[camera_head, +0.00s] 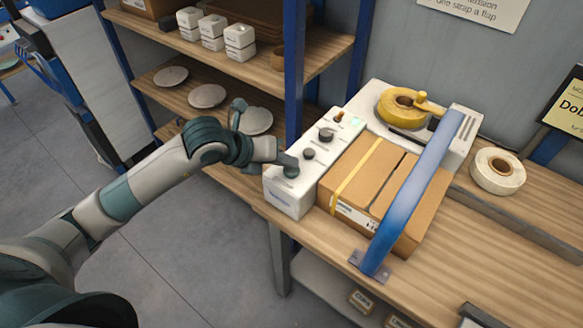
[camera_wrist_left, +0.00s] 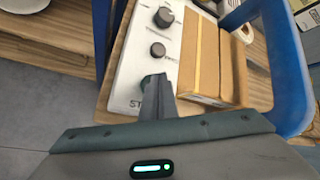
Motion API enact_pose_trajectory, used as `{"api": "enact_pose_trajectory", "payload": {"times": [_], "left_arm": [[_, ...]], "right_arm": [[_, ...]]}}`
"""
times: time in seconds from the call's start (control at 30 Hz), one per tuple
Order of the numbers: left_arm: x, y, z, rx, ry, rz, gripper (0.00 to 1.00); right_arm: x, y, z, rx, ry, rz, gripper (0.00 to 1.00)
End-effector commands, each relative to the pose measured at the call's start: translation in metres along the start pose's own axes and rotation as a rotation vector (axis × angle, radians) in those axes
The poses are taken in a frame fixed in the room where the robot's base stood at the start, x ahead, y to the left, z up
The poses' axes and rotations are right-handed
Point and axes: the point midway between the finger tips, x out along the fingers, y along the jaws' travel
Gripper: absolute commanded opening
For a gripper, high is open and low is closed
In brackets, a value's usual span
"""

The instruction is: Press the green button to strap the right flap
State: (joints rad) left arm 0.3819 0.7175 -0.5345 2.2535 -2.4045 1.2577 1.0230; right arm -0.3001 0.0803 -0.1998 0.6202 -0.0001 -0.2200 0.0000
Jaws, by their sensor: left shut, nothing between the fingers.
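The white control panel (camera_head: 292,195) stands on the bench, left of the cardboard box (camera_head: 375,180), with black knobs along its top. My left gripper (camera_head: 289,168) is shut and empty, its tips at the panel's near end. In the left wrist view the closed fingers (camera_wrist_left: 160,92) cover part of a dark green round button (camera_wrist_left: 147,82) beside a label starting "ST". I cannot tell whether the button is pressed down. A yellow strap (camera_head: 356,172) lies across the box's left flap. The right flap (camera_head: 412,185) lies partly under the blue arch (camera_head: 415,190). My right gripper is not in view.
A yellow strap reel (camera_head: 402,104) sits behind the box, and a white tape roll (camera_head: 498,170) lies to the right. A blue-posted shelf (camera_head: 295,60) with plates and white blocks stands behind my left arm. The bench front right is mostly clear.

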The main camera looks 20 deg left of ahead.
Motion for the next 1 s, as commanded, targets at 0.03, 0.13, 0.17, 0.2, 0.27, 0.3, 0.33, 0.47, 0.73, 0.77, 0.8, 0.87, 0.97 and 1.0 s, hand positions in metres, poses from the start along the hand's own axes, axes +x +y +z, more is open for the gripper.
{"api": "enact_pose_trajectory", "payload": {"times": [0.03, 0.13, 0.17, 0.2, 0.27, 0.3, 0.33, 0.47, 0.73, 0.77, 0.8, 0.87, 0.97, 1.0], "left_arm": [[0.0008, 0.0005, -0.0006, 0.000, 0.000, 0.000, 0.00], [0.0016, 0.0011, -0.0012, 0.000, 0.000, 0.000, 0.00], [0.0018, 0.0012, -0.0013, 0.000, 0.000, 0.000, 0.00], [0.0020, 0.0014, -0.0016, 0.000, 0.000, 0.000, 0.00], [0.0025, 0.0017, -0.0019, 0.000, 0.000, 0.000, 0.00], [0.0027, 0.0019, -0.0021, 0.000, 0.000, 0.000, 0.00], [0.0030, 0.0020, -0.0022, 0.000, 0.000, 0.000, 0.00], [0.0039, 0.0027, -0.0030, 0.000, 0.001, 0.000, 0.00], [0.0058, 0.0041, -0.0046, 0.000, 0.001, 0.000, 0.00], [0.0061, 0.0043, -0.0048, 0.000, 0.001, 0.000, 0.00], [0.0064, 0.0045, -0.0050, 0.000, 0.001, 0.000, 0.00], [0.0068, 0.0048, -0.0053, 0.000, 0.001, 0.000, 0.00], [0.0075, 0.0054, -0.0059, -0.001, 0.002, 0.000, 0.00], [0.0078, 0.0056, -0.0062, -0.001, 0.002, 0.001, 0.00]], "right_arm": [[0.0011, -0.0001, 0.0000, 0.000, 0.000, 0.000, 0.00], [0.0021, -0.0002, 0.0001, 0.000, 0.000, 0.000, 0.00], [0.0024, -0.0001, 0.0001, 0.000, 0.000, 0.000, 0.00], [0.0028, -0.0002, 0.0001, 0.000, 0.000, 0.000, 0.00], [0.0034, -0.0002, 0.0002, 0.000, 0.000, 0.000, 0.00], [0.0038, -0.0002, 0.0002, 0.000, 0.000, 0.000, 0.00], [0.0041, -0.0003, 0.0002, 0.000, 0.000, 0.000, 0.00], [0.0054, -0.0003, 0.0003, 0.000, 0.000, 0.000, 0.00], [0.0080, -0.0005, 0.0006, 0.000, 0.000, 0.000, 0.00], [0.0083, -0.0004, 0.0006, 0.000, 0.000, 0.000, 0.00], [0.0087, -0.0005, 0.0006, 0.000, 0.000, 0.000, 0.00], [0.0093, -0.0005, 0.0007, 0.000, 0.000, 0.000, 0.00], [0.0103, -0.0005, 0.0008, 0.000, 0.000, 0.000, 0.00], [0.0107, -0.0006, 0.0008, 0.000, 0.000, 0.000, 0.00]]}}
